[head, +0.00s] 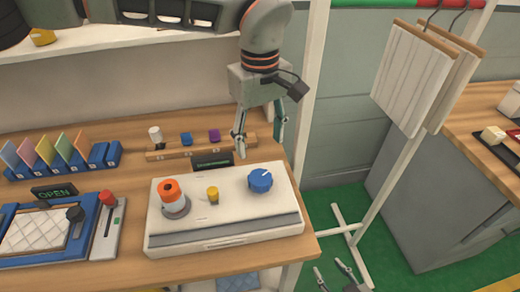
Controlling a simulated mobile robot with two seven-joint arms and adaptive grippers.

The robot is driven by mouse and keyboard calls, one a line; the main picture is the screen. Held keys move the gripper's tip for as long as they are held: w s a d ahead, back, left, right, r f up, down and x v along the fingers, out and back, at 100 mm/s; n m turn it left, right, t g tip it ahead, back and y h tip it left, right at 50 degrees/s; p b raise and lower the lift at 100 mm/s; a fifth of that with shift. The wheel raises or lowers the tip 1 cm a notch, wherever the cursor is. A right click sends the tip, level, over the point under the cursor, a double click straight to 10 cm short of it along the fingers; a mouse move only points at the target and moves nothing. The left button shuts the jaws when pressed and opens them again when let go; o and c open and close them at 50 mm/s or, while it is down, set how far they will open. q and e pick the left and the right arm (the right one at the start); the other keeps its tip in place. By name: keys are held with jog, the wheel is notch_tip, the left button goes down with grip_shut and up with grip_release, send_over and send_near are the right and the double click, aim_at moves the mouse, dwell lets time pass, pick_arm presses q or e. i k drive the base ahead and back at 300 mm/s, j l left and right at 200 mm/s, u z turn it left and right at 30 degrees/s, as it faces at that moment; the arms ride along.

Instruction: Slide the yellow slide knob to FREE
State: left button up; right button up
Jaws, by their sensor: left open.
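The yellow slide knob (212,194) stands upright on top of a white control box (230,215), between an orange-topped round knob (172,197) and a blue dial (260,181). Small marks lie near the yellow knob, but any lettering such as FREE is too small to read. My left gripper (260,152) hangs pointing down, open and empty, above and behind the box, up and to the right of the yellow knob and apart from it. My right gripper (328,266) shows at the bottom edge, off the table's right side, with its fingers apart and nothing between them.
A small dark display (213,163) and a wooden rail (172,152) with coloured pegs stand behind the box. A white rack (385,190) with hanging pads (412,75) stands right of the table.

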aim_at(212, 192)
jog(key=k, duration=1)
